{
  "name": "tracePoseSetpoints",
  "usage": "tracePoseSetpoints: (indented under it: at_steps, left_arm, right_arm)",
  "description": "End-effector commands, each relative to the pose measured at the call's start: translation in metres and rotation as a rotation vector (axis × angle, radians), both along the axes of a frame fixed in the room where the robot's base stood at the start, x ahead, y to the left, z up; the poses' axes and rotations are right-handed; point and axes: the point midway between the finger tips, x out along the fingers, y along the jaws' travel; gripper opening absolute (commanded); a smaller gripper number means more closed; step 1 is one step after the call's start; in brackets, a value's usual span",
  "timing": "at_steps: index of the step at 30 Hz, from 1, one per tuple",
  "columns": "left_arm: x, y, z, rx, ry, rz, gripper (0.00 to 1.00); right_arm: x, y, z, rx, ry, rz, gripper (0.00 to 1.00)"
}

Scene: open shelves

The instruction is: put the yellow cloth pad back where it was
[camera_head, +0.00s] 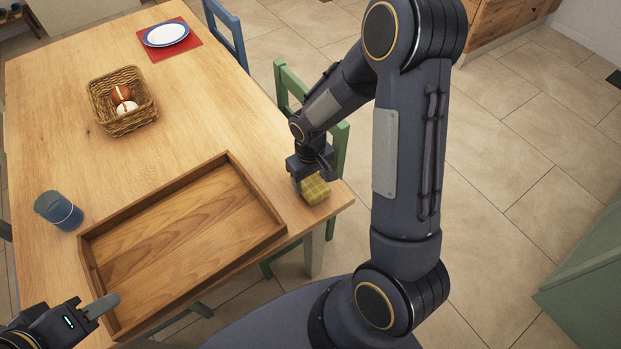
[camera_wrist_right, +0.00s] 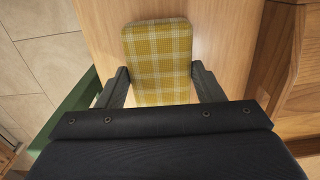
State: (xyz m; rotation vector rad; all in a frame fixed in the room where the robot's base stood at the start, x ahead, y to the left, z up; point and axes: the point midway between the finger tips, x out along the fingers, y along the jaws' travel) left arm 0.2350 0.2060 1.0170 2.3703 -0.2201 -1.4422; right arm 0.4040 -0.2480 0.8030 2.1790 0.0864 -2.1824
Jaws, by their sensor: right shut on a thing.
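The yellow checked cloth pad (camera_head: 315,190) is at the right front corner of the wooden table, to the right of the tray. My right gripper (camera_head: 311,174) is shut on it from above. In the right wrist view the pad (camera_wrist_right: 158,60) sits between the two fingers (camera_wrist_right: 161,88) and extends beyond them over the table top. I cannot tell whether its lower edge touches the table. My left gripper (camera_head: 104,303) is at the bottom left, beside the tray's near left corner, away from the pad. Its finger opening is not clear.
The wooden tray (camera_head: 185,238) is empty and lies on the table (camera_head: 200,112). A wicker basket (camera_head: 122,100) holds round items. A plate (camera_head: 166,34) lies on a red mat (camera_head: 190,48). A green chair (camera_head: 340,150) stands at the right edge.

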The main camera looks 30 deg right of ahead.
Motion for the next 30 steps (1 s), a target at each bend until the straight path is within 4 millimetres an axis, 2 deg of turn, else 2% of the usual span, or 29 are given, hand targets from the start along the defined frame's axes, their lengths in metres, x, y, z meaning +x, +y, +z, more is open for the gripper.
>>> tracePoseSetpoints:
  at_steps: [13, 14, 18, 26, 30]
  left_arm:
    - [0.0, 0.0, -0.0052, 0.0, 0.0, 0.0, 0.35]
    - [0.0, 0.0, -0.005, 0.0, 0.0, 0.0, 0.35]
    - [0.0, -0.0001, -0.0036, 0.0, 0.0, 0.0, 0.35]
    - [0.0, 0.0, -0.0034, 0.0, 0.0, 0.0, 0.35]
    - [0.0001, 0.0, 0.0021, 0.0, 0.0, 0.0, 0.35]
  right_arm:
    - [-0.0003, 0.0002, -0.0105, 0.0, -0.001, -0.001, 0.4]
    - [-0.0003, 0.0002, -0.0101, 0.0, -0.001, -0.001, 0.62]
    - [-0.0004, 0.0002, -0.0088, 0.0, 0.0, -0.001, 0.81]
    - [-0.0004, 0.0002, -0.0085, 0.0, 0.0, -0.001, 0.83]
    - [0.0, 0.0002, -0.0013, 0.0, -0.002, -0.001, 0.83]
